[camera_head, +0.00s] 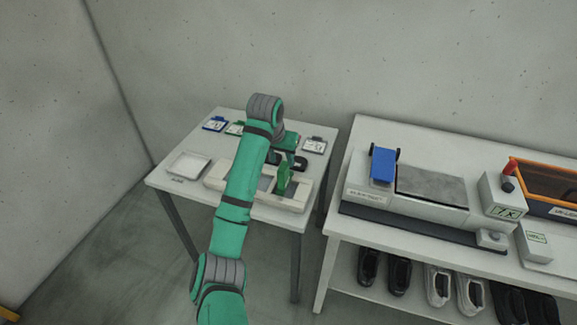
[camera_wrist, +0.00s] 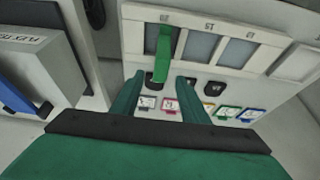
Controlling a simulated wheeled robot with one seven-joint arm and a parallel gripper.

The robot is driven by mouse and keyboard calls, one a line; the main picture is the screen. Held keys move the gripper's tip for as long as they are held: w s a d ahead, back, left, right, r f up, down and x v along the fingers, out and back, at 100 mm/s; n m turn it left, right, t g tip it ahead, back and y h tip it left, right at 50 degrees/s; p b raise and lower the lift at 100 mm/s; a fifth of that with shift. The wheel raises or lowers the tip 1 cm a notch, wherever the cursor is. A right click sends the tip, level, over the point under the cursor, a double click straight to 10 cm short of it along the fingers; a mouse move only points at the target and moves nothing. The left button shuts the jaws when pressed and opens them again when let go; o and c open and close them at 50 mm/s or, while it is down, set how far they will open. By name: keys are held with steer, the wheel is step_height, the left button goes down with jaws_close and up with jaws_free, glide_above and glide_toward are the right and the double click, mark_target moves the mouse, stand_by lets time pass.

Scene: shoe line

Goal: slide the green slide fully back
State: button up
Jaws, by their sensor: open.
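The green slide (camera_head: 283,179) stands up at the right part of a pale panel box (camera_head: 299,204) on the small table. In the wrist view the green slide (camera_wrist: 163,52) is a tall green piece over the leftmost of the grey windows, its lower end near a dark piece. My gripper (camera_wrist: 160,80) is open, with its two green fingers apart. The slide's lower end appears between the fingertips in that view; I cannot tell whether they touch it. In the head view my arm covers part of the panel box and the fingertips are hard to make out.
Coloured tags (camera_wrist: 228,112) lie along the table beside the panel box. A white tray (camera_head: 189,165) is at the table's left. A longer bench (camera_head: 345,228) with a blue-lidded machine (camera_head: 384,165) stands close on the right, with shoes on its lower shelf.

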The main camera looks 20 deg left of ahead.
mark_target(284, 170)
steer(key=x, duration=0.8)
steer(key=shift+s+a+f, duration=0.1)
steer(key=shift+f, duration=0.35)
steer(key=shift+x, duration=0.8)
jaws_close()
